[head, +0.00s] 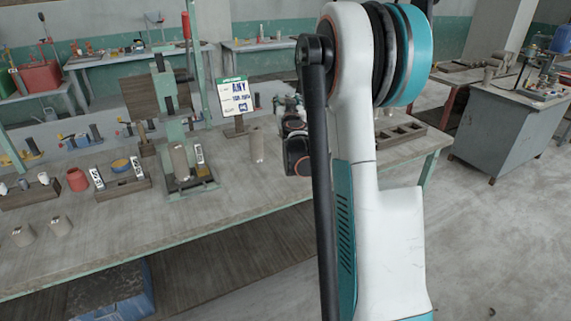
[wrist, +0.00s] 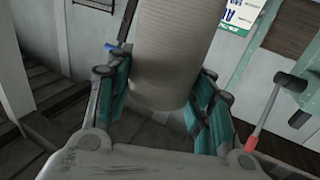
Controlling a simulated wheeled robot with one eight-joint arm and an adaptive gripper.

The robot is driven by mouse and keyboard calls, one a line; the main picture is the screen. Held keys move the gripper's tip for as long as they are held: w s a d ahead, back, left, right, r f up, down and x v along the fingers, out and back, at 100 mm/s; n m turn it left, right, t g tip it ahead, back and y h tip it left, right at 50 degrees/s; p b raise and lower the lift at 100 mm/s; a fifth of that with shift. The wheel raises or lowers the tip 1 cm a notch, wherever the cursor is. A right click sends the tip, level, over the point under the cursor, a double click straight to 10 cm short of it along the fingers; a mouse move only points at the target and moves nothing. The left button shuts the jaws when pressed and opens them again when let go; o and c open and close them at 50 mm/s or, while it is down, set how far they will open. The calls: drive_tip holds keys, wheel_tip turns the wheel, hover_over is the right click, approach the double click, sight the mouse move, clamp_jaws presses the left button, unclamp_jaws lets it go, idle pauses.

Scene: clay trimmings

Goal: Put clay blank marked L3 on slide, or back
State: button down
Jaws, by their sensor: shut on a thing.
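In the wrist view, my gripper (wrist: 160,84) is shut on a grey-beige clay blank (wrist: 165,58), a plain cylinder between the two teal finger pads. No mark shows on its visible side. In the head view my fingers are mostly hidden behind my arm. Another blank (head: 180,162) stands upright at the foot of the green press (head: 172,105), beside a white label.
Wooden trays with white labels (head: 123,187) and a red-brown cup (head: 77,180) lie left of the press. A dark compartment tray (head: 400,136) lies at right. The front of the workbench (head: 150,225) is clear.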

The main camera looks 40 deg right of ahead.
wheel_tip(320, 180, down, 18)
drive_tip(key=b, duration=0.6)
drive_tip(key=shift+r, duration=0.2)
drive_tip(key=shift+f, duration=0.2)
drive_tip(key=c, duration=0.8)
unclamp_jaws()
drive_tip(key=shift+o, duration=0.2)
drive_tip(key=shift+r, duration=0.2)
drive_tip(key=v, duration=1.2)
drive_tip(key=shift+p, duration=0.45)
